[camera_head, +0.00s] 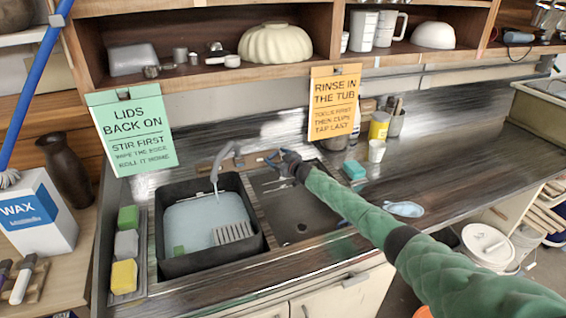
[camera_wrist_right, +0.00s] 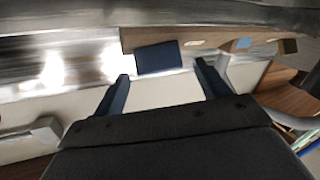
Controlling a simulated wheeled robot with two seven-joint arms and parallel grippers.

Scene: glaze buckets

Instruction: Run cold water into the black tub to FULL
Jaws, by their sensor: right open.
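The black tub (camera_head: 160,240) sits in the left sink basin. Pale blue water (camera_head: 190,212) lies in it below the rim, with a grey ribbed piece and a green block in it. The grey tap spout (camera_head: 216,165) curves over the tub, and a short pale streak shows under its tip. My right gripper (camera_head: 274,159) is by the wall behind the sinks, right of the spout. In the right wrist view its two fingers (camera_wrist_right: 162,80) are apart, with a dark blue block-like piece (camera_wrist_right: 158,57) beyond and between the tips; contact cannot be told. My left gripper is not in view.
The empty right basin (camera_head: 300,212) lies under my right forearm. Sponges (camera_head: 125,275) stand left of the tub. A teal sponge (camera_head: 354,169), a cup (camera_head: 376,150) and a yellow jar (camera_head: 379,125) are on the right counter. Two signs (camera_head: 131,130) (camera_head: 335,100) hang from the shelf.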

